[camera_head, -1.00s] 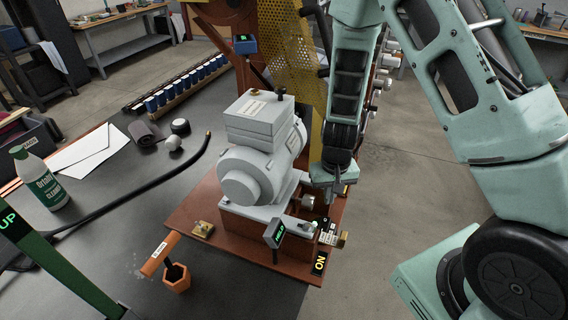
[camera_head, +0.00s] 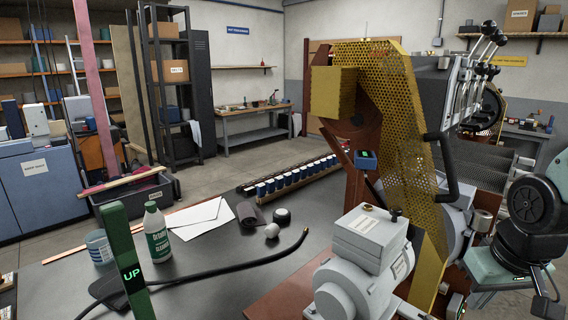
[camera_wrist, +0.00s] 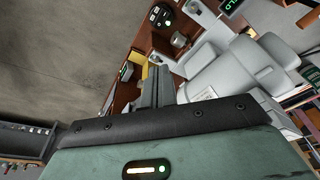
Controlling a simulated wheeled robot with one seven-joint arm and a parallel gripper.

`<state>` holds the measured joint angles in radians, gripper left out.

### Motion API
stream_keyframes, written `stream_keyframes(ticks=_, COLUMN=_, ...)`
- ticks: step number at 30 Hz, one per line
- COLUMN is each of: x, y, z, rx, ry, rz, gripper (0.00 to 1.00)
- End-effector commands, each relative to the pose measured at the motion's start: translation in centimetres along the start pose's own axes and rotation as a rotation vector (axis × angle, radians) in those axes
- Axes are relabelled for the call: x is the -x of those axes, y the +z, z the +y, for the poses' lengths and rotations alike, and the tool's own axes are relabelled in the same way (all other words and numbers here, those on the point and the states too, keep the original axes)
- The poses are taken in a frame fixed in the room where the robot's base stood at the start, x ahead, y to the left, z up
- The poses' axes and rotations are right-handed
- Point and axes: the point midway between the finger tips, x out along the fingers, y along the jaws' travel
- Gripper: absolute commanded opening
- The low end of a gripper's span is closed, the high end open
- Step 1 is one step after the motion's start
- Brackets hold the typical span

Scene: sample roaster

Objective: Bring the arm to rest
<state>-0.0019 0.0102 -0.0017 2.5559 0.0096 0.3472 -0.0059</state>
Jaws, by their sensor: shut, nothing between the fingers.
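My gripper (camera_head: 548,298) hangs at the right edge of the head view, with its dark fingers pointing down. It is to the right of the roaster and its grey motor (camera_head: 362,262), apart from them in the picture. In the wrist view my gripper's fingers (camera_wrist: 158,84) are together with nothing between them. The fingertips point towards a brown base plate and grey machine housing (camera_wrist: 232,72), and I see no clear contact. Most of my arm is outside the head view, and only the wrist end shows.
The roaster with its yellow perforated guard (camera_head: 415,130) and black handle stands left of my gripper. Open floor shows in the wrist view (camera_wrist: 75,60).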

Motion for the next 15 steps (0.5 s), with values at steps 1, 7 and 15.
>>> stream_keyframes(ticks=1, x=0.6, y=0.4, z=-0.6, rx=0.026, ry=0.0, rz=0.004, gripper=0.0)
stream_keyframes(ticks=7, x=1.7, y=3.0, z=-8.1, rx=0.24, ry=-0.063, rz=-0.066, gripper=0.0)
stream_keyframes(ticks=15, x=4.2, y=9.8, z=-16.3, rx=0.557, ry=-0.115, rz=-0.166, gripper=0.0)
